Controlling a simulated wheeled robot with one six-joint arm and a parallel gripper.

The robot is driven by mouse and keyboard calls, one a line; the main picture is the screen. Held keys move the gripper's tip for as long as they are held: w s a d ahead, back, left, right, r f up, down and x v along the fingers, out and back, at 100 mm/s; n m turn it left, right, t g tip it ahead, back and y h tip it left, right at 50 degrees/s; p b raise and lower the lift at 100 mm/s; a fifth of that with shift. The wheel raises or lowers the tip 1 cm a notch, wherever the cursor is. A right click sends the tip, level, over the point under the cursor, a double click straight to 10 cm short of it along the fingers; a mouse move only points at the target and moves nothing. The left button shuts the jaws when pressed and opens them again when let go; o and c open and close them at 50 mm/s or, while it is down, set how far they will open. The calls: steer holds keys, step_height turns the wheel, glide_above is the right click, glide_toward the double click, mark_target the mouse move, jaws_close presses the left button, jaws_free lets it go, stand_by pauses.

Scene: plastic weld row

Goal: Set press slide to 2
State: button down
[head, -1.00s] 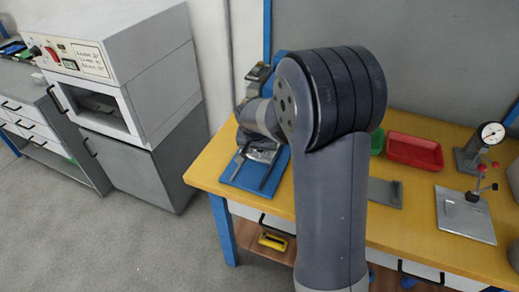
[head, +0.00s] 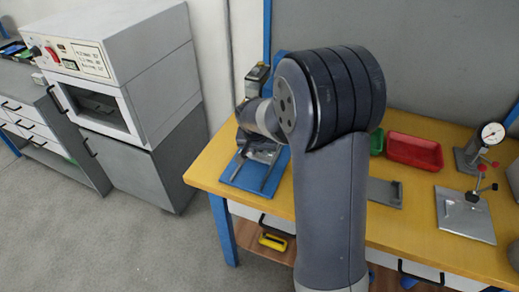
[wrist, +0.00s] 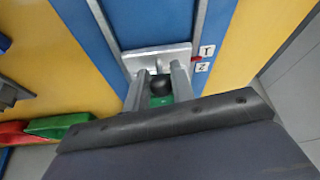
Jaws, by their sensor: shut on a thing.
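The press has a blue base (head: 233,178) on the left end of the yellow bench, with two metal rails. In the wrist view the blue base (wrist: 150,20) and rails run away from me. A pale metal slide plate (wrist: 150,57) spans the rails, with a dark round knob (wrist: 161,86) on it. My gripper (wrist: 160,80) is shut on the knob, one finger on each side. White labels, a 1 (wrist: 207,50) and a 2 (wrist: 202,67), sit right of the plate. A small red mark shows beside them, near the 2. My arm hides much of the press in the head view.
A red tray (head: 413,151) and a green tray (head: 376,143) lie right of my arm. A dial gauge stand (head: 480,145) is farther right. A grey oven (head: 130,70) stands left of the bench, with open floor between.

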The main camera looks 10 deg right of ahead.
steer(key=shift+w+d, duration=0.55)
steer(key=shift+w, duration=0.2)
steer(key=shift+w+d, duration=0.5)
steer(key=shift+w, duration=0.2)
steer(key=shift+r, duration=0.1)
steer(key=c, duration=1.2)
jaws_free()
steer(key=shift+c, duration=0.2)
steer(key=v, duration=1)
steer(key=shift+r, duration=0.25)
steer(key=shift+s, duration=0.1)
